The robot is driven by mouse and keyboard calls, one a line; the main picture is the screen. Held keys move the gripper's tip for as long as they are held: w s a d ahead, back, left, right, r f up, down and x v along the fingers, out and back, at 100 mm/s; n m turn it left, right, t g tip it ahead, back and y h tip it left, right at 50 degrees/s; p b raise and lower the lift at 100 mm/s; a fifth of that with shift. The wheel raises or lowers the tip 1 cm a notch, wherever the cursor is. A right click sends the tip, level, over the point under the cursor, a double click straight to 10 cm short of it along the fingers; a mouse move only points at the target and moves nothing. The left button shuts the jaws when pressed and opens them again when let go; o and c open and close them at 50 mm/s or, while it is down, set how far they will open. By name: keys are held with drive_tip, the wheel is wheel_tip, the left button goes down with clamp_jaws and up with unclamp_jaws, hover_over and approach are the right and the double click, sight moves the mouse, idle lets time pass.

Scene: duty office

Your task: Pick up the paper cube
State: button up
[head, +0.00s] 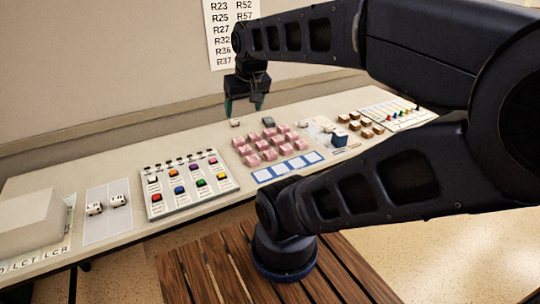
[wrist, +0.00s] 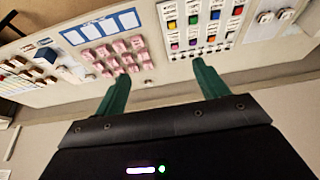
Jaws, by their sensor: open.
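A small pale block (head: 236,123), which looks like the paper cube, sits near the back edge of the long table, behind the pink blocks. It also shows in the wrist view (wrist: 148,83), between the two green fingers in the picture and a little nearer the left one. My gripper (head: 244,106) is open and empty, pointing down above the back edge of the table, just above the pale block in the head view. Its spread fingertips also show in the wrist view (wrist: 159,76). The exact height gap cannot be told.
Several pink blocks (head: 265,148) stand in front of the pale block. A dark grey item (head: 268,122) lies to its right. A button panel (head: 188,185) lies to the left, brown blocks (head: 360,124) to the right. The wall (head: 110,60) rises close behind the table.

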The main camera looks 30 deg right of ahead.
drive_tip(key=n+g+h, duration=0.3)
drive_tip(key=n+g, duration=0.2)
drive_tip(key=n, duration=1.3)
hover_over(253, 158)
drive_tip(key=a, duration=0.2)
drive_tip(key=shift+d+f, duration=0.15)
drive_tip(key=shift+f, duration=16.55)
drive_tip(key=shift+w+x, duration=0.15)
drive_tip(key=shift+x, duration=1.1)
drive_tip(key=shift+w+x, duration=0.15)
drive_tip(key=shift+x, duration=1.15)
drive_tip(key=c, duration=1.1)
